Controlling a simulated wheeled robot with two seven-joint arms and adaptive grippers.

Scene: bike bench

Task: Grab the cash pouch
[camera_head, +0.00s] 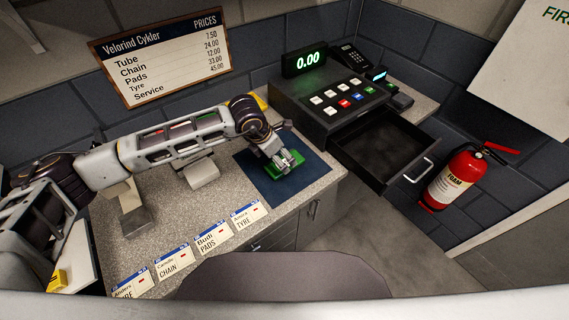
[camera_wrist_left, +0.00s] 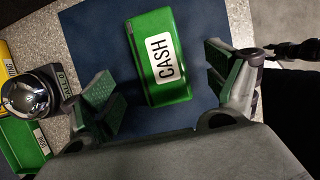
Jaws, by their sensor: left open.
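The green cash pouch (camera_wrist_left: 150,42), with a white CASH label, lies on a dark blue mat (camera_wrist_left: 100,62) in the left wrist view. In the head view the pouch (camera_head: 289,170) is partly hidden under my left gripper (camera_head: 285,160). In the left wrist view my left gripper (camera_wrist_left: 165,95) is open, with one finger on each side of the pouch's near end. Gaps show between the fingers and the pouch in that view; the height above the mat is hard to judge. My right gripper is not in view.
A cash register (camera_head: 330,100) with an open, empty-looking drawer (camera_head: 385,150) stands right of the mat. Labelled cards (camera_head: 212,236) line the counter's front edge. In the left wrist view a bell-like shiny dome (camera_wrist_left: 28,95) and another green item (camera_wrist_left: 22,142) lie left.

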